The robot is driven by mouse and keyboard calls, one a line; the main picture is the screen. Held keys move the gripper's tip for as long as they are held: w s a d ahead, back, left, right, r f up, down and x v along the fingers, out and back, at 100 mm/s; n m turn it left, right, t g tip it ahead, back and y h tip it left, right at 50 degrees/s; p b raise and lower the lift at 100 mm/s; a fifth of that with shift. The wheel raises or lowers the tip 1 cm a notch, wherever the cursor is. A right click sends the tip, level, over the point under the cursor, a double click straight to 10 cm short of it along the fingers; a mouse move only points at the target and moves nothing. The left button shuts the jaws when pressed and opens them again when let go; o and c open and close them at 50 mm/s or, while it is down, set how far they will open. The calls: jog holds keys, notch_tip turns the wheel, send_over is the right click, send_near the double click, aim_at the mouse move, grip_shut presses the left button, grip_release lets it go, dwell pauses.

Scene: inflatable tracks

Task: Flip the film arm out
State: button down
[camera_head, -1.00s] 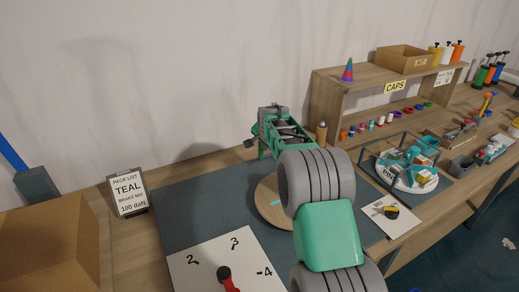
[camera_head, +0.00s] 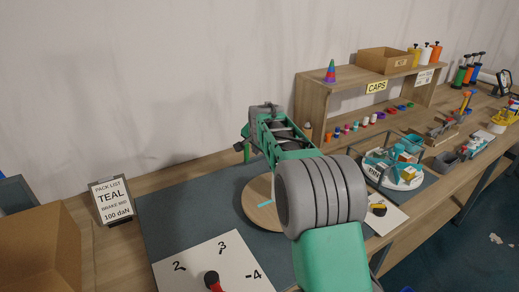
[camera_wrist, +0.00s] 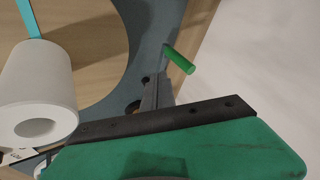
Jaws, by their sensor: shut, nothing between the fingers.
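My gripper (camera_head: 245,134) is over the back of the dark mat, beyond the wooden disc. In the wrist view, its dark fingers (camera_wrist: 156,92) are shut with nothing between them. A short green rod (camera_wrist: 180,60) is just beyond the fingertips; I cannot tell whether they touch. The rod seems to be the small green tip (camera_head: 238,147) by the fingers in the head view. A white hollow roll (camera_wrist: 38,90) stands left of the fingers in the wrist view. My arm hides much of this area in the head view, and I cannot clearly pick out the film arm.
The wooden disc (camera_head: 257,217) bears a teal strip. A white card with numbers and a red-knobbed lever (camera_head: 212,280) lies in front. A pack-list sign (camera_head: 112,202) and cardboard box (camera_head: 45,240) stand left. A caps shelf (camera_head: 312,108) and round white tray (camera_head: 405,183) are right.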

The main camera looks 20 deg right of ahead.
jog(key=d+v, duration=0.1)
jog(key=v, duration=0.5)
jog(key=shift+s+a+r+b, duration=0.3)
jog(key=shift+a+b, duration=0.1)
jog(key=shift+a, duration=0.1)
